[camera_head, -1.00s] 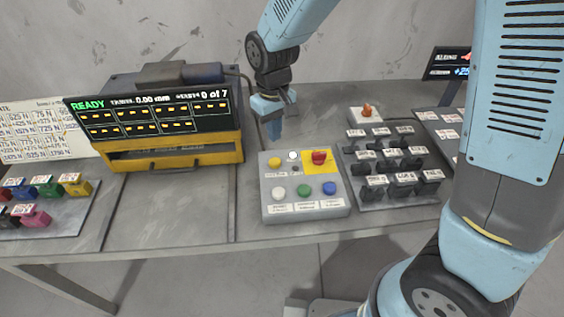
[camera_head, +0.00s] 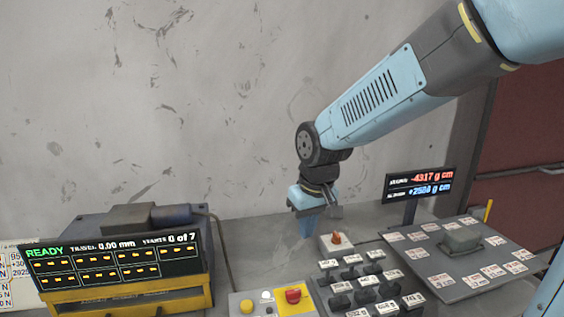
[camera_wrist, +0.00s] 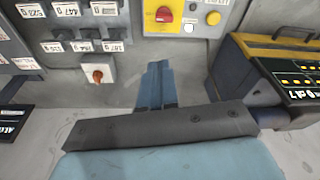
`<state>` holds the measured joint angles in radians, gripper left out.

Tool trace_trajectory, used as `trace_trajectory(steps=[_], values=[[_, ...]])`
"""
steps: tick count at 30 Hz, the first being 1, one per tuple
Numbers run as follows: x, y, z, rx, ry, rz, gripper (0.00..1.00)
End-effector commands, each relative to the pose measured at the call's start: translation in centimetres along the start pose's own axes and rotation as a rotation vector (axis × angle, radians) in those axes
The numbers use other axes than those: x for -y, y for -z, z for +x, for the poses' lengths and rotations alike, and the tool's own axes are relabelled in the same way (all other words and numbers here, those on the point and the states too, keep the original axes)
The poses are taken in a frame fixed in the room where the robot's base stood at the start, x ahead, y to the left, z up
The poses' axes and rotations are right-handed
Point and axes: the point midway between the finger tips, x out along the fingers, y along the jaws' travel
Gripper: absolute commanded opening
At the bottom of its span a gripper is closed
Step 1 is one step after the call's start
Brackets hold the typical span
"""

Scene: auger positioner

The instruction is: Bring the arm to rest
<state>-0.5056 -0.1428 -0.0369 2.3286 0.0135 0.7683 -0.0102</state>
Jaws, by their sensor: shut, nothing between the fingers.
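My gripper (camera_head: 308,226) hangs at the end of my light-blue arm, fingers pointing down, over the back part of the grey bench. Its fingers are closed together and hold nothing. In the wrist view my gripper (camera_wrist: 157,84) shows as two blue fingers side by side, above bare bench. A small white box with an orange knob (camera_head: 337,238) stands just right of the fingertips in the head view. I cannot tell the exact height of the fingertips above the bench.
A machine with a READY display (camera_head: 115,260) stands at left. A red-and-blue readout (camera_head: 420,186) and a labelled plate (camera_head: 450,272) are at right.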

Motion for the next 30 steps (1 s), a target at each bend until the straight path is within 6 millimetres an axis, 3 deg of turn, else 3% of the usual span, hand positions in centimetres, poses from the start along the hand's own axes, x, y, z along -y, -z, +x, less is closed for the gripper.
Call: trace_trajectory(steps=[6, 15, 24, 30], values=[[-4.5, -3.6, -4.8, -0.087, -0.029, 0.124, 0.00], [-8.6, -9.7, -9.9, -0.197, -0.087, 0.282, 0.00], [-10.2, -15.4, -12.9, -0.282, -0.153, 0.411, 0.00], [-10.4, -16.7, -13.4, -0.302, -0.171, 0.441, 0.00]])
